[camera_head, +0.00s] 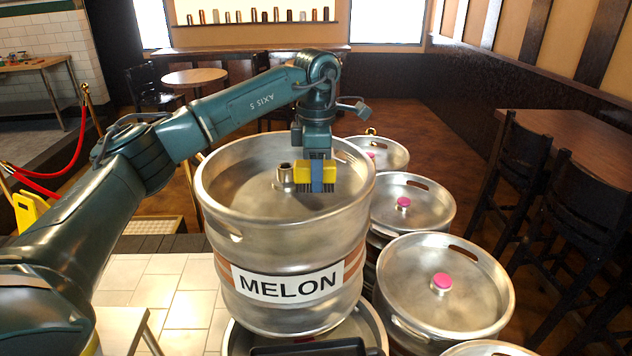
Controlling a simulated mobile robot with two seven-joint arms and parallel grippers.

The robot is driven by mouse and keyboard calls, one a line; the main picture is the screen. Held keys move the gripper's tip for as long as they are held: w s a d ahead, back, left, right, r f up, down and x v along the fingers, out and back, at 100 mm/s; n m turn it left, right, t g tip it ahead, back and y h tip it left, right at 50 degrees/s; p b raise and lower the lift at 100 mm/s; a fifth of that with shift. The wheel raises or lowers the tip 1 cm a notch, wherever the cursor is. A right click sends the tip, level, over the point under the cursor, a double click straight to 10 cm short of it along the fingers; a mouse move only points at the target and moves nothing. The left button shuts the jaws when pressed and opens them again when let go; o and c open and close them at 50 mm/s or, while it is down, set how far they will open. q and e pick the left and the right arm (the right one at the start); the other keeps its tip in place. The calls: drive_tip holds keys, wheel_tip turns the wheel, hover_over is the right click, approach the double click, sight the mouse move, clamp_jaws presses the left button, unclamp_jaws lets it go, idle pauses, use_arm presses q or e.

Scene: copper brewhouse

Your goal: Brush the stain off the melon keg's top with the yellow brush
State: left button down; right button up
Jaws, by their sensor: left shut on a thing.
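The melon keg (222,262) stands upright in the middle of the view, a steel keg with a white MELON label and an orange-brown band. Its recessed top has a central valve fitting. My left gripper (317,172) is over the right part of that top, pointing down. It is shut on the yellow brush (329,173), whose dark bristles face down. I cannot tell whether the bristles touch the top. No stain shows clearly; the brush and gripper may hide it. My right gripper is not in view.
The melon keg rests on another keg (236,340). Several steel kegs with pink caps stand to the right, one close by (481,285). A dark table (586,133) and chairs are at the right. A red rope barrier (72,150) and a yellow sign (27,208) are at the left.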

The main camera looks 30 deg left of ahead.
use_arm(q)
drive_tip(key=shift+r, duration=1.1)
